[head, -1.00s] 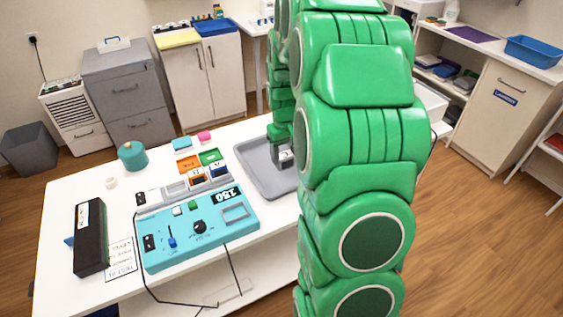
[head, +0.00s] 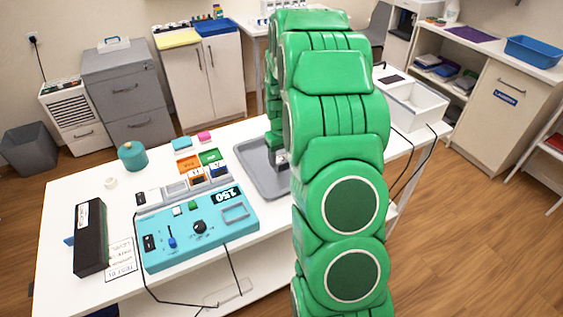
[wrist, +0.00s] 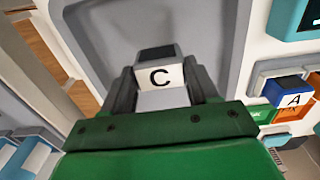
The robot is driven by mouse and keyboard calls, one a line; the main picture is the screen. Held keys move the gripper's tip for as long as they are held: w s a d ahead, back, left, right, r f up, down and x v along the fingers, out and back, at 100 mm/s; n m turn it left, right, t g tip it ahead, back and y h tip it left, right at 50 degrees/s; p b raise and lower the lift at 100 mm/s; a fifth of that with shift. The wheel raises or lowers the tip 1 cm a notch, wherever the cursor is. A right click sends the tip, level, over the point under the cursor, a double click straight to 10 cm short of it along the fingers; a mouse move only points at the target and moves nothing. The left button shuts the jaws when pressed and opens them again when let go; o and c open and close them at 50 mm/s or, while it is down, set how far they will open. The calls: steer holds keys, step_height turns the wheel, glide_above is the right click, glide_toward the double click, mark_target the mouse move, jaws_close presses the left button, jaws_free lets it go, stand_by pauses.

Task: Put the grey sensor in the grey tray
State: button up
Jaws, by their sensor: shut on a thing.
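The grey sensor (wrist: 158,76) is a small block with a dark grey top and a light face marked "C". My gripper (wrist: 162,80) is shut on it, with one dark finger at each side. The grey tray (head: 254,173) lies on the white table, right of the blue tester; its floor and rim (wrist: 185,20) also fill the upper middle of the wrist view. The gripper and sensor are over the tray. I cannot tell whether the sensor touches the tray floor. My green arm hides the tray's right part in the head view.
The blue tester (head: 195,235) stands left of the tray, with a row of coloured blocks behind it, including a blue block marked "A" (wrist: 287,92). A black case (head: 90,236) and a teal pot (head: 132,156) are farther left. A white box (head: 415,105) stands right of my arm.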

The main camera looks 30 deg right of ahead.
steer(key=shift+f, duration=1.2)
steer(key=o, duration=1.1)
steer(key=shift+f, duration=0.1)
